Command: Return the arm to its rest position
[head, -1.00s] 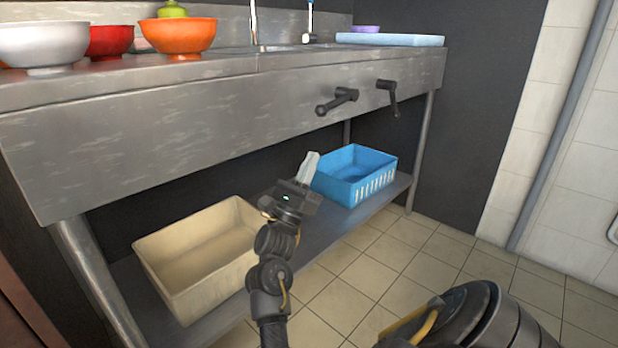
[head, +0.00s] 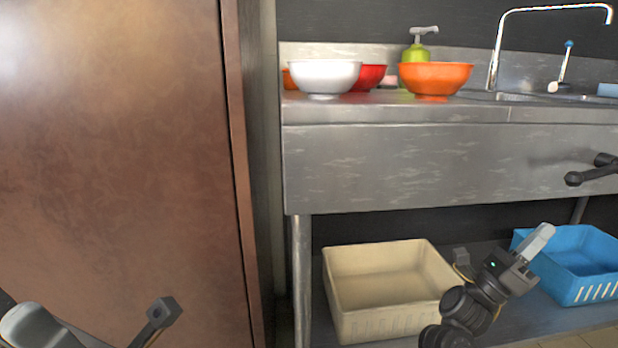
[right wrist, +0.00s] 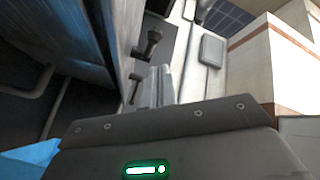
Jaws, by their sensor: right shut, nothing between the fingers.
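My right gripper (head: 543,238) is at the lower right of the head view, shut and empty, its pale fingers pointing up and to the right. It is in front of the lower shelf, between the cream basket and the blue basket, touching nothing that I can see. In the right wrist view the closed fingers (right wrist: 160,86) stand together above the gripper body. Parts of my own body show at the lower left of the head view, but no left gripper fingers can be made out.
A steel counter (head: 400,165) bears a white bowl (head: 324,78), a red bowl (head: 373,76), an orange bowl (head: 435,78) and a green bottle (head: 417,52). Below are a cream basket (head: 385,290) and a blue basket (head: 580,265). A brown panel (head: 120,150) stands left.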

